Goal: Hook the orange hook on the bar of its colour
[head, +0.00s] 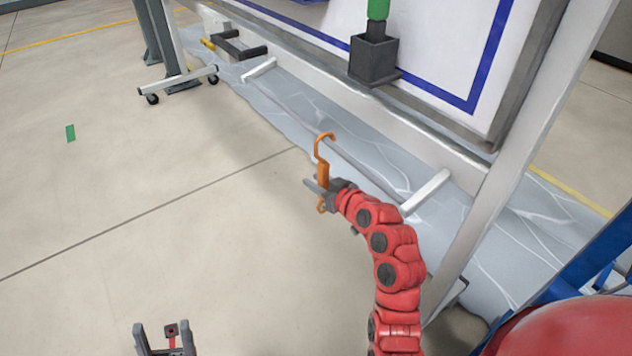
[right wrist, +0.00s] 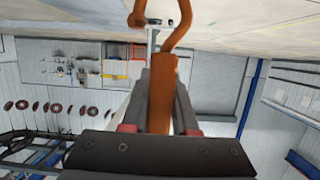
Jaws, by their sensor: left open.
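The orange hook (head: 323,172) stands upright in my right gripper (head: 322,187), its curved end up. In the right wrist view the orange hook (right wrist: 161,90) runs between the two dark fingers of my right gripper (right wrist: 162,75), which are shut on its shank. The hook hangs clear of the rack, to the left of its lower rail. My left gripper (head: 163,330) is open and empty at the bottom left of the head view. I make out no orange bar in either view.
Two pale bars, an upper one (head: 259,69) and a lower one (head: 425,192), stick out from the rack's lower rail (head: 330,100). A slanted post (head: 520,160) stands at right.

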